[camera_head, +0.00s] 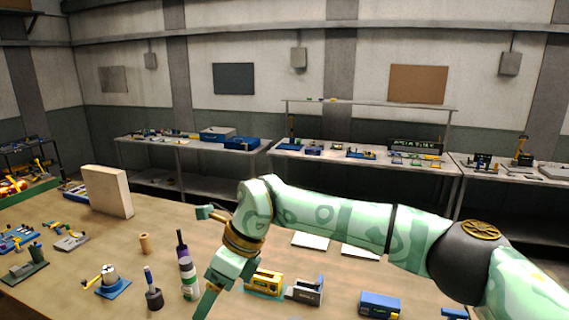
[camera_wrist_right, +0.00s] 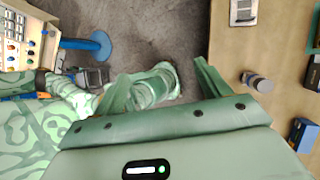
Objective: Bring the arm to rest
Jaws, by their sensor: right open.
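My right arm (camera_head: 335,217) comes in from the right in the head view, with pale green patterned links, and bends down at the wrist over the workbench (camera_head: 215,236). Its gripper (camera_head: 218,277) hangs above the bench and partly hides what lies behind it. In the right wrist view the gripper (camera_wrist_right: 163,78) has its two green fingers spread apart, with nothing between them but grey floor and a pale green patterned part of my own body beyond. My left gripper is in neither view.
Near the gripper stand a white-and-green bottle (camera_head: 188,281), a purple bottle (camera_head: 182,246), a dark cup with a tool (camera_head: 154,298) and a yellow device (camera_head: 263,280). A blue box (camera_head: 380,305) lies to the right. A pale block (camera_head: 107,191) stands upright at the left.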

